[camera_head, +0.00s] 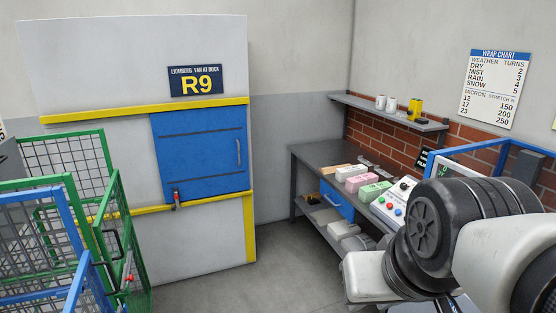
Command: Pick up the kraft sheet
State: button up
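I cannot pick out a kraft sheet for certain. A small tan flat piece (334,169) lies at the left end of the grey workbench (318,151); it is too small to tell whether it is kraft paper. A brownish item (312,198) shows on the shelf under the bench, also unclear. My arm, with white and black links, fills the lower right and hides the right part of the bench. My gripper is not visible in this view, so its state does not show.
White, pink and green blocks (370,191) and a control box with coloured buttons (396,203) sit on the bench. A wall shelf (390,111) holds rolls. Green and blue wire cages (125,240) stand left. Grey floor (270,275) is free between cages and bench.

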aim_at(328, 170)
jog(key=i+u, duration=0.15)
jog(key=i, duration=1.45)
jog(key=i+z, duration=0.1)
jog(key=i, duration=0.7)
jog(key=i+j, duration=0.2)
jog(key=i, duration=0.65)
jog(key=i+j+z, duration=0.1)
jog(key=i+z, duration=0.25)
jog(key=i, duration=0.15)
jog(key=i+j+z, duration=0.3)
jog(key=i, duration=0.2)
